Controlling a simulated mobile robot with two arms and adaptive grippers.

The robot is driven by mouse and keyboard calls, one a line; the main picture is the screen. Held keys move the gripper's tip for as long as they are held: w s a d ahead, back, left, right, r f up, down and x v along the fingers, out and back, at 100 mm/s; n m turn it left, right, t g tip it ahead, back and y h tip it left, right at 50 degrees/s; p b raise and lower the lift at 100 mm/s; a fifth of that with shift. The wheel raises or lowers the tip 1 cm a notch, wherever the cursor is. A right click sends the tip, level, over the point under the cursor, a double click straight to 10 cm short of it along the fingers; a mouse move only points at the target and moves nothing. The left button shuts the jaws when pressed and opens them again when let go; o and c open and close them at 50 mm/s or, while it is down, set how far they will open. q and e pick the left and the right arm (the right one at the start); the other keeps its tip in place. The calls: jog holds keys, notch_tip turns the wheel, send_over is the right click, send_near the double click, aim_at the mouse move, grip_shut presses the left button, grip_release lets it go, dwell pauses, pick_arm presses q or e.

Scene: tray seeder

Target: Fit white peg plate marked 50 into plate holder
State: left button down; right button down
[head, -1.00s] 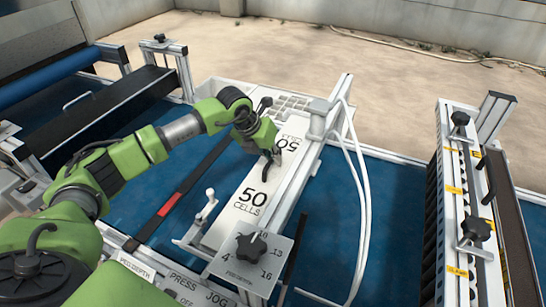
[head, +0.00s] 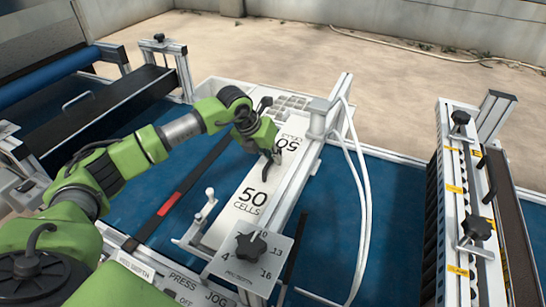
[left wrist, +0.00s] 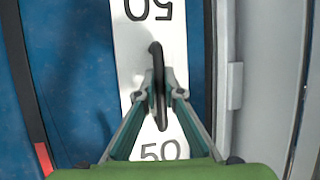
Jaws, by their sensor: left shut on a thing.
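The white plate marked 50 CELLS (head: 247,212) lies lengthwise beside the upright rail of the machine, its print showing at both ends. In the left wrist view the plate (left wrist: 140,52) runs under the gripper, with a dark loop handle (left wrist: 156,60) standing up from its middle. My left gripper (head: 272,154) is shut on that handle; its fingertips (left wrist: 158,95) close from both sides in the wrist view. The plate's underside and pegs are hidden, so I cannot tell how it sits in the holder. My right gripper is not in view.
A black star knob (head: 250,246) on a numbered grey panel stands at the plate's near end. A white lever (head: 207,204) is left of the plate. White hoses (head: 364,200) curve on the right. Blue surface (head: 400,215) is bare between hoses and the right-hand rail unit (head: 455,200).

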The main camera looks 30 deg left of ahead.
pick_arm(q)
jog(key=shift+w, duration=0.1)
jog(key=c, duration=2.1)
grip_release()
jog(key=shift+f, duration=0.1)
jog(key=v, duration=1.2)
